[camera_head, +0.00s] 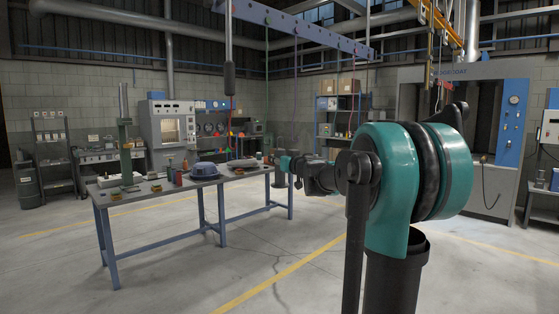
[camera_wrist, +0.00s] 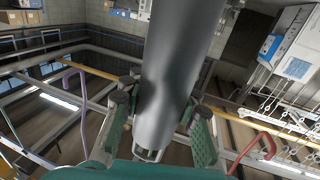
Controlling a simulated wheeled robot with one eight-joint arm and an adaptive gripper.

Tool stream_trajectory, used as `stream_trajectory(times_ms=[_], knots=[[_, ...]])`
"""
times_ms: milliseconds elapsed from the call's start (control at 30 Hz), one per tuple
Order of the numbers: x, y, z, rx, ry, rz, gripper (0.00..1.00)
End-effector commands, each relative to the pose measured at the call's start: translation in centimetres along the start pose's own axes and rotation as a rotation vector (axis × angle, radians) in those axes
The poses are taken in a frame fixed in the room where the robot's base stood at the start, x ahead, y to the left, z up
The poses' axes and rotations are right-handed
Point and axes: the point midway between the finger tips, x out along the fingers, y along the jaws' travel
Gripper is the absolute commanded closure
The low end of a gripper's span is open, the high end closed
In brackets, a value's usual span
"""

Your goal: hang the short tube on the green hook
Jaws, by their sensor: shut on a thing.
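In the wrist view, my gripper (camera_wrist: 160,122) has its green fingers closed on either side of a thick grey tube (camera_wrist: 172,65). The tube runs up and out of the top of the picture, and its lower end lies near the palm. A purple hook (camera_wrist: 76,98) shows to the left, apart from the tube. A red hook (camera_wrist: 262,150) shows to the right, also apart. In the head view, my arm hides most of the gripper area.
A workbench (camera_head: 140,197) with a blue bowl-like thing (camera_head: 203,170) and several small items stands at left centre. A purple overhead beam (camera_head: 300,25) crosses above, with a dark hanging pole (camera_head: 230,75) at its left. Open floor lies before the bench.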

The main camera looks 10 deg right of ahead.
Motion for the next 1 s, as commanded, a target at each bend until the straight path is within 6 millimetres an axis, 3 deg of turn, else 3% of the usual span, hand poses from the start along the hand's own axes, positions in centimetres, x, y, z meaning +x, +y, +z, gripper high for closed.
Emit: stream_trajectory(times_ms=[1000], knots=[[1.3,-0.39,0.01,0.0,0.0,0.0,1.0]])
